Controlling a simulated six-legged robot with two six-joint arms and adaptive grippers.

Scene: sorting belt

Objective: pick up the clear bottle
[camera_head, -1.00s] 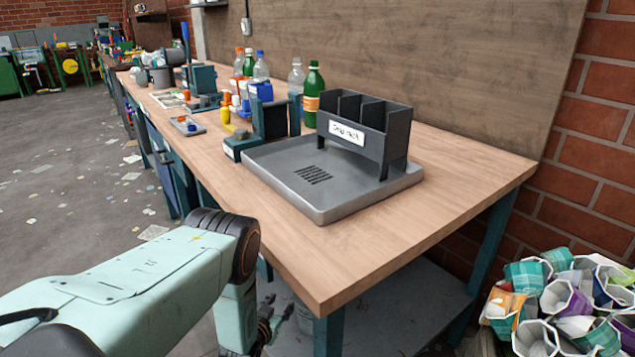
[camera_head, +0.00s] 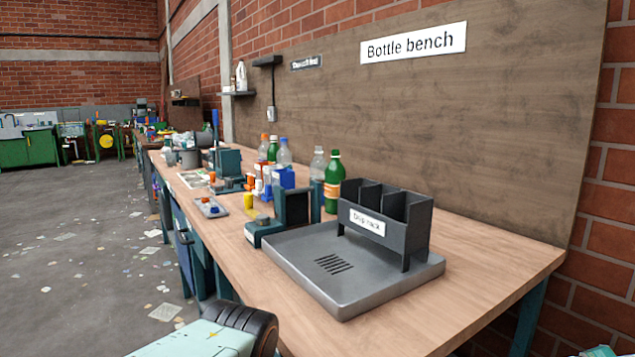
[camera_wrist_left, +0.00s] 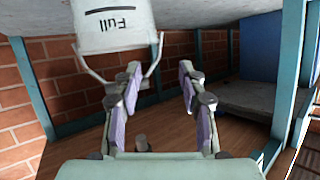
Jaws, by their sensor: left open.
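Several bottles stand in a row toward the back of the wooden bench (camera_head: 480,262) in the head view. One clear bottle (camera_head: 318,164) with a pale cap stands beside a green bottle (camera_head: 334,182). Other clear bottles, one with a blue cap (camera_head: 284,152) and one with an orange cap (camera_head: 264,146), stand farther along near another green bottle (camera_head: 272,151). Blue and white items partly hide their lower parts. My left gripper (camera_wrist_left: 160,68) is open and empty in its wrist view, below bench height, away from the bottles. My right gripper is not in view.
A dark drip rack (camera_head: 412,215) stands on a grey tray (camera_head: 300,262) at the bench's near part. A dark teal fixture (camera_head: 265,228) stands beside it. A white container marked "Full" (camera_wrist_left: 112,25) is close to the left gripper. The bench's near right corner is clear.

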